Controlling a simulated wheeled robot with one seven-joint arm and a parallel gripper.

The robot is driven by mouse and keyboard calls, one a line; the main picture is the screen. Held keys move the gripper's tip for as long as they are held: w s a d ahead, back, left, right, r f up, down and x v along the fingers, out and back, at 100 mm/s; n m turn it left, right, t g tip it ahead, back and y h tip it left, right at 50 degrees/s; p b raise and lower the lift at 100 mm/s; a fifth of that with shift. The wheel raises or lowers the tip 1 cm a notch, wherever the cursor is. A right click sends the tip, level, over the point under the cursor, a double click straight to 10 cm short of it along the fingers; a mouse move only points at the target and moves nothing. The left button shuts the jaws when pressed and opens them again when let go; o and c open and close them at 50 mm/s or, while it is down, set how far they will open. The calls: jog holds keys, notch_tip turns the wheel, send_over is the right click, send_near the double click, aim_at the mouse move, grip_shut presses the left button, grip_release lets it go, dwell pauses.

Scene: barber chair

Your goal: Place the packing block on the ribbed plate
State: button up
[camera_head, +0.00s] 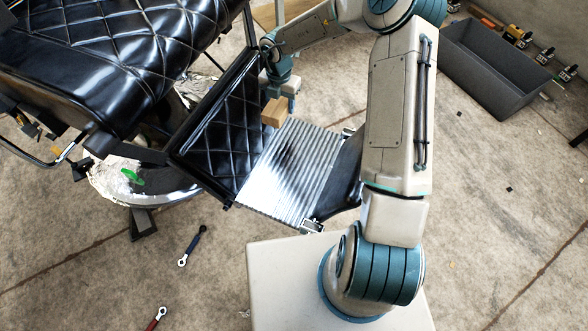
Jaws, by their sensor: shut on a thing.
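The packing block (273,112) is a small tan wooden block near the far end of the footrest. My gripper (281,98) is shut on the block and partly hides it. The ribbed plate (290,174) is a shiny silver, grooved plate across the barber chair's footrest. The block is at the plate's far edge in the picture. I cannot tell whether it touches the plate or is held above it. The plate's ribbed top is bare in the middle.
The black quilted barber chair (100,50) fills the upper left. A dark grey open bin (492,70) stands at the upper right, with small items behind it.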

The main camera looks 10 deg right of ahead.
jog(key=shift+f+b, duration=0.4)
jog(key=shift+f, duration=0.45)
jog(key=b, duration=0.4)
send_over(287, 163)
notch_tip(287, 163, down, 7)
jog(key=shift+f+b, duration=0.85)
jog(key=shift+f, duration=1.1)
jog(key=shift+a+f, duration=0.1)
jog(key=o, duration=1.1)
